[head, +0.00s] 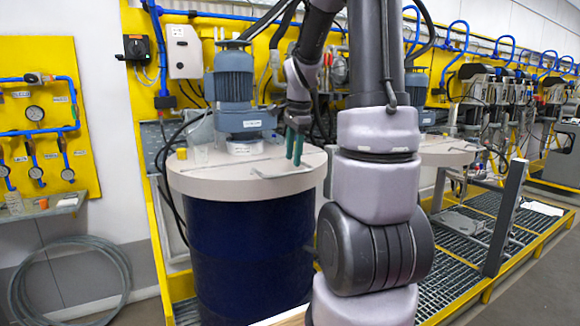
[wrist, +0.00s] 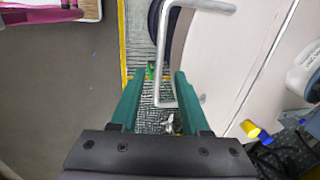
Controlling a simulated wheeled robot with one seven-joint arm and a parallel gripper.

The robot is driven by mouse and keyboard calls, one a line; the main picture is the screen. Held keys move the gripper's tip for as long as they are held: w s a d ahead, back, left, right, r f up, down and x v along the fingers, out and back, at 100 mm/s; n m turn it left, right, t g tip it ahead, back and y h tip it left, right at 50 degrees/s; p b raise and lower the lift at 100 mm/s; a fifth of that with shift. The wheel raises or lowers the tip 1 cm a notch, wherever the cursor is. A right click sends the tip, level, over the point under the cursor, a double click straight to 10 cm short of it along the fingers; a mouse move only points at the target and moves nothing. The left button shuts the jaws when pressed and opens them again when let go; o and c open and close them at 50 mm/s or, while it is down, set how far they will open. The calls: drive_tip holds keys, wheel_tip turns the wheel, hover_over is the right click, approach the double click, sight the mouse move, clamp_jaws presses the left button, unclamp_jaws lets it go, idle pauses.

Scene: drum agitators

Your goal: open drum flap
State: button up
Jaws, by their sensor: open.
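The blue drum (head: 248,250) has a round beige lid (head: 195,165). The drum flap (head: 228,186) appears to be the front part of the lid, in front of a thin seam; it also shows as a pale panel in the wrist view (wrist: 210,55). A bent silver handle (wrist: 160,60) stands at the flap's edge. My gripper (head: 294,148) is over the lid's right side, pointing down. In the wrist view my gripper (wrist: 157,76) has its green fingers apart, with the handle's bar between them. Contact with the bar cannot be told. The flap looks closed.
A grey-blue motor (head: 233,90) stands on the lid behind the flap. A yellow cap (wrist: 250,129) sits on the lid near the right finger. A second drum lid (head: 447,152) is to the right.

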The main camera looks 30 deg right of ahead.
sight(293, 173)
drive_tip(key=shift+w+f, duration=0.15)
drive_tip(key=shift+f, duration=0.8)
drive_tip(key=shift+w+f, duration=0.15)
drive_tip(key=shift+f, duration=0.8)
drive_tip(key=shift+d, duration=0.1)
clamp_jaws()
